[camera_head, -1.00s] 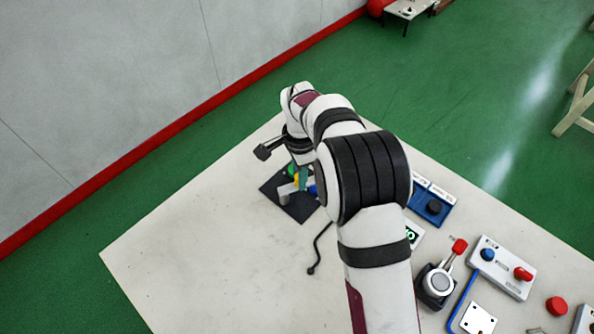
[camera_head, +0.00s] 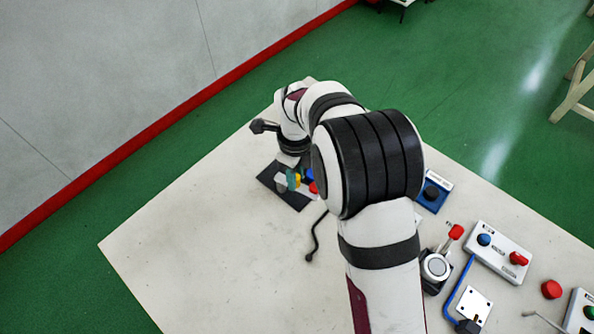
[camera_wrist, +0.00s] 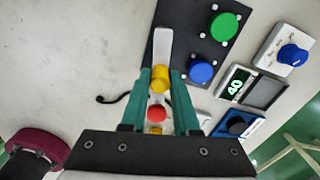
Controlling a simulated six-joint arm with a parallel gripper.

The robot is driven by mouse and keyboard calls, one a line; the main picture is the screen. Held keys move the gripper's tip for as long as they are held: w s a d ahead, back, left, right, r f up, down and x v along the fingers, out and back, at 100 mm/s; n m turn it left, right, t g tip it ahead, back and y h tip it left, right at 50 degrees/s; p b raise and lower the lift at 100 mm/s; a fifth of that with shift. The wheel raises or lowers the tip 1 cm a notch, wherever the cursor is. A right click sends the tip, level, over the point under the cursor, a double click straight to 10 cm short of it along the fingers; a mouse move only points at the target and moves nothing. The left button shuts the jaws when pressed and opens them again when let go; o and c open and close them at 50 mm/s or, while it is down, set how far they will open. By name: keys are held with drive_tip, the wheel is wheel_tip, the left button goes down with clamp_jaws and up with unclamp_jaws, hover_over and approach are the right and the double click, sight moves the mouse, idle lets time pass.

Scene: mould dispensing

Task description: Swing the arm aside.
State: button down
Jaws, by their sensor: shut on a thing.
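My gripper (camera_wrist: 160,78) shows in the wrist view as two teal fingers over a black mat (camera_wrist: 180,20). It is shut on a yellow piece (camera_wrist: 161,83) between the fingertips. A white bar (camera_wrist: 163,45) runs beyond the fingertips; I cannot tell whether it is joined to the yellow piece. A red part (camera_wrist: 157,113) and a second yellow part (camera_wrist: 154,128) show between the fingers. In the head view the teal fingers (camera_head: 292,178) are low over the mat (camera_head: 290,203); my wrist partly hides them.
The mat carries a green round piece (camera_wrist: 224,27) and a blue one (camera_wrist: 201,72). To the right are a display box (camera_wrist: 236,84) reading 40, a blue-knob box (camera_wrist: 292,54) and several panels. A black cable (camera_head: 317,235) lies near the mat. The table's left side is clear.

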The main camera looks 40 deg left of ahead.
drive_tip(key=shift+s+m, duration=0.4)
drive_tip(key=shift+m, duration=0.7)
drive_tip(key=shift+s, duration=0.1)
drive_tip(key=c, duration=0.7)
unclamp_jaws()
drive_tip(key=shift+o, duration=0.2)
wheel_tip(320, 180, up, 16)
drive_tip(key=shift+f, duration=0.1)
